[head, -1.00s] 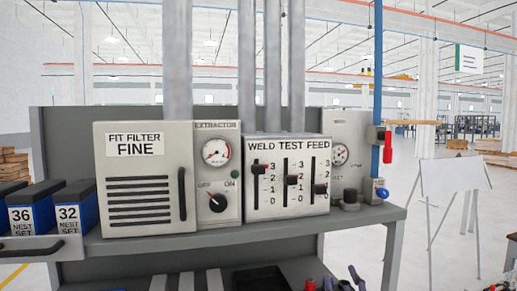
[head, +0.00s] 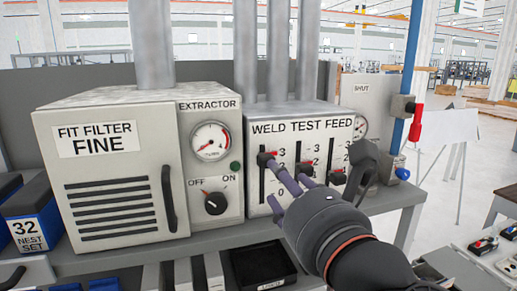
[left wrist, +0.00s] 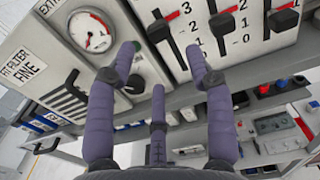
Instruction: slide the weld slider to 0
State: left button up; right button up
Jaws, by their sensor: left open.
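The weld slider (head: 265,159) is the leftmost of three on the WELD TEST FEED box (head: 342,133). My left gripper (head: 290,190) has purple fingers, is open and empty, and is in front of the lower part of the box, below the weld knob. In the left wrist view its fingers (left wrist: 167,48) spread below that knob. Whether they touch the box cannot be told.
The test slider (head: 305,169) and feed slider (head: 337,178) are close to the right. The extractor's OFF/ON knob (head: 215,203) and green button (head: 235,166) are to the left. A black tray (head: 262,264) lies below, and a blue pipe (head: 412,70) stands at the right.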

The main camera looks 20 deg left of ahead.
aim_at(266, 167)
pick_arm(q)
jog(key=p+x, duration=0.3)
jog(key=x, duration=0.6)
jog(key=shift+a+r, duration=0.1)
jog(key=shift+r, duration=0.05)
jog(key=shift+w+a, duration=0.2)
jog(key=shift+w, duration=0.15)
jog(key=shift+s+d, duration=0.1)
grip_shut()
